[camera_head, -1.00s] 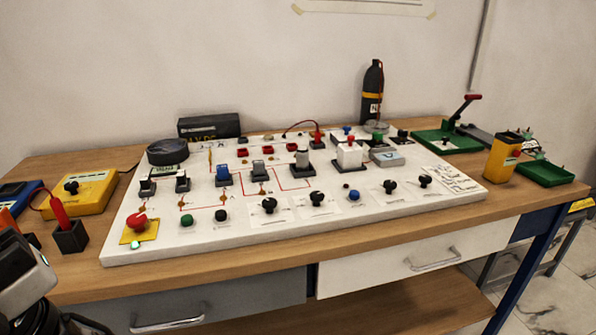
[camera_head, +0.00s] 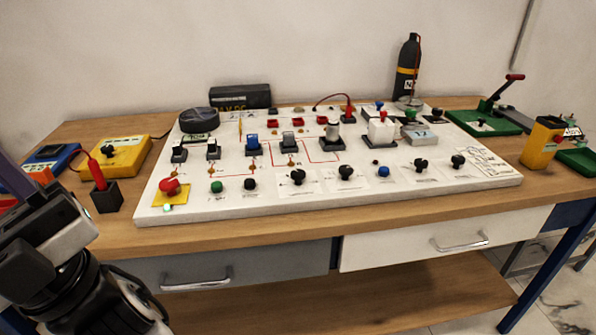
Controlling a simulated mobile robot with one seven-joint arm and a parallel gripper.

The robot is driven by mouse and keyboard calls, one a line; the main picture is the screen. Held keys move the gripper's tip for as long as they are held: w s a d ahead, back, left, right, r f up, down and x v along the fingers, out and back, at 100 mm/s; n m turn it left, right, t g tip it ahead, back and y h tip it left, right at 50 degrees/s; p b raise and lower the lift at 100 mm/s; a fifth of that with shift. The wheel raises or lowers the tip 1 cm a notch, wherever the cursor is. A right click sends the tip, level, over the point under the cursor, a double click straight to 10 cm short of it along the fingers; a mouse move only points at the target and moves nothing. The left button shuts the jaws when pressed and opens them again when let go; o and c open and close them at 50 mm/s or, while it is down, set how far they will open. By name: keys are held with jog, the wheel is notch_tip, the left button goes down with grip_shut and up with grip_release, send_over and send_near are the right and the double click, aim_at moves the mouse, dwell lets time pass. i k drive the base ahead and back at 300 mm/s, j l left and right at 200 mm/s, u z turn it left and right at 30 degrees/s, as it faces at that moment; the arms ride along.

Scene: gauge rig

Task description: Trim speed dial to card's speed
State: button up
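A white panel board (camera_head: 320,195) lies on the wooden bench. Several black knobs stand along its front half: one left of centre (camera_head: 298,177), one beside it (camera_head: 346,172), and two further right, a third knob (camera_head: 421,165) and a fourth knob (camera_head: 458,161). Each has a small printed label, too small to read, so I cannot tell which is the speed dial. A white card with handwriting (camera_head: 487,163) lies at the board's right end; its text is unreadable. My gripper (camera_head: 40,235) is at the lower left, left of the board and apart from it. Its fingertips are not clear.
A red mushroom button (camera_head: 169,187) on a yellow plate is at the board's front left. A black block with a red probe (camera_head: 106,196) and a yellow meter (camera_head: 112,160) stand left of it. A yellow canister (camera_head: 541,143) stands at the right. Bare bench runs along the front.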

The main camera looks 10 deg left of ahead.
aim_at(298, 174)
jog(key=i+l+z, duration=0.15)
jog(key=i+l, duration=0.15)
jog(key=l, duration=0.25)
jog(key=i+l+z, duration=0.2)
jog(key=i+l, duration=0.15)
jog(key=l, duration=0.15)
